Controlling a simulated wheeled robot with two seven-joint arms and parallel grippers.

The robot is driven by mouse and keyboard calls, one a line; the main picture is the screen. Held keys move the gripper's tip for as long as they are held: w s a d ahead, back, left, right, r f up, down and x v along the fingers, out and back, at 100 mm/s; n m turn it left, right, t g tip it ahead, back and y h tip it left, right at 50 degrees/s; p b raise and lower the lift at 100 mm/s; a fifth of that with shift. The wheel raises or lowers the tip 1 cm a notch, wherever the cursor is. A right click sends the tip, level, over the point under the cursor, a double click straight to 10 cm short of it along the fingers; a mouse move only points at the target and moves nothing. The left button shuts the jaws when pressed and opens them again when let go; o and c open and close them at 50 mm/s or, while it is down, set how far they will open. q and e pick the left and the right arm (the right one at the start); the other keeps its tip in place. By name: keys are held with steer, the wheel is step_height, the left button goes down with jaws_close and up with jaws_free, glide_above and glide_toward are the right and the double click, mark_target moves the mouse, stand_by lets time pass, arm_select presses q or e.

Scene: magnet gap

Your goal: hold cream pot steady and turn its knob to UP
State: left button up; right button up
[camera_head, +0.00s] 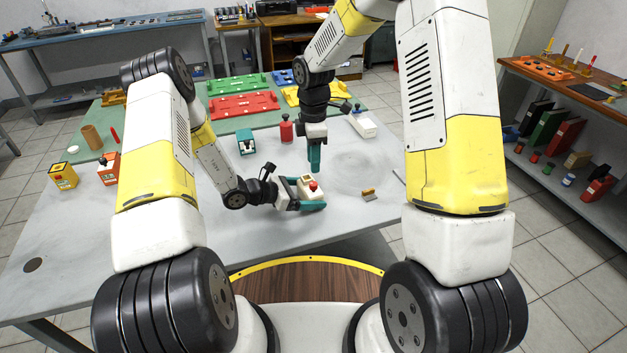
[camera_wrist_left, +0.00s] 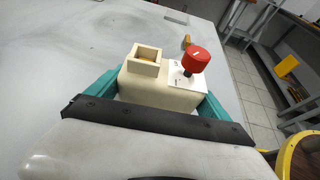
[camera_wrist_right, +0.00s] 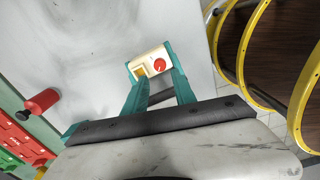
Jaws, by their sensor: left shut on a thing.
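The cream pot (camera_head: 304,184) is a cream block with a square open socket and a red knob (camera_head: 313,186) on a white plate. It also shows in the left wrist view (camera_wrist_left: 150,88), where the knob (camera_wrist_left: 195,61) stands beside the socket. My left gripper (camera_head: 300,193) is shut on the pot, its teal fingers on two opposite sides. My right gripper (camera_head: 314,170) points down just above the knob, apart from it. In the right wrist view its fingers look parted, with the pot (camera_wrist_right: 141,64) beyond them. The plate's lettering is too small to read.
A teal pot (camera_head: 245,145) and a red pot (camera_head: 286,132) stand behind on the table. A white pot (camera_head: 365,126) stands at the back right. A small orange-brown piece (camera_head: 369,194) lies to the right.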

mark_target(313, 183)
step_height(313, 183, down, 8)
steer(key=shift+r, duration=0.1)
steer(key=shift+c, duration=0.4)
jaws_close()
